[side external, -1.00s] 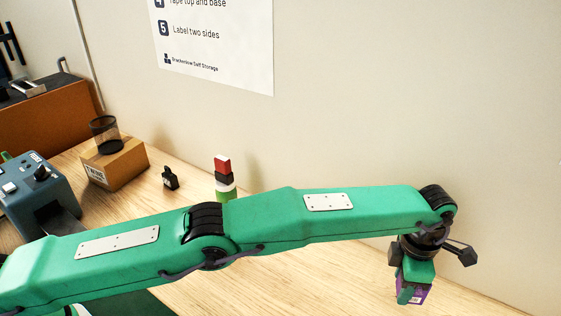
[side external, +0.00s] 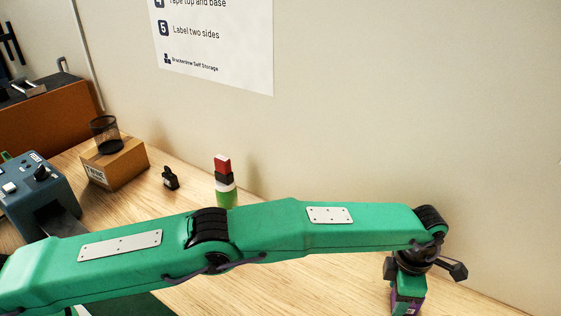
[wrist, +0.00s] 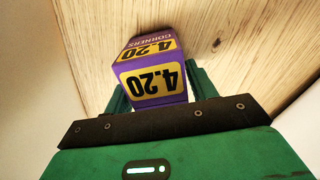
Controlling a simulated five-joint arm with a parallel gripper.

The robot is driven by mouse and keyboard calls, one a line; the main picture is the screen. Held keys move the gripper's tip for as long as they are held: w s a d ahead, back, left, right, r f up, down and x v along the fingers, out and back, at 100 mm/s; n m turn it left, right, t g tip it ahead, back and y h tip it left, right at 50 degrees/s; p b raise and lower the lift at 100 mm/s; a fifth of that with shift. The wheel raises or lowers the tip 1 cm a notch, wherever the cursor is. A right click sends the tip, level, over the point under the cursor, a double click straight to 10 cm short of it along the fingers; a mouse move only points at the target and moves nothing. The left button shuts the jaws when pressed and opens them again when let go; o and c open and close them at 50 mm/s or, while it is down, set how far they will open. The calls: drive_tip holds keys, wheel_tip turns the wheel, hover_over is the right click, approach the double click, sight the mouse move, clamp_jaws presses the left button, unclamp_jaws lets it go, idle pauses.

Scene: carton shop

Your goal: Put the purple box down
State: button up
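The purple box (wrist: 150,84) has yellow labels reading "4.20" and the word "CORNERS". In the wrist view it sits between the two green fingers of my gripper (wrist: 158,88), which is shut on it. In the side view my gripper (side external: 408,290) points down at the lower right, and a bit of the purple box (side external: 404,309) shows between its fingers at the picture's bottom edge. The box's underside is out of sight, so I cannot tell whether it touches the table (side external: 290,285).
The wall is close behind.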

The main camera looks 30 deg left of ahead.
drive_tip(key=shift+o, duration=0.7)
drive_tip(key=shift+r, duration=0.1)
drive_tip(key=shift+r, duration=3.85)
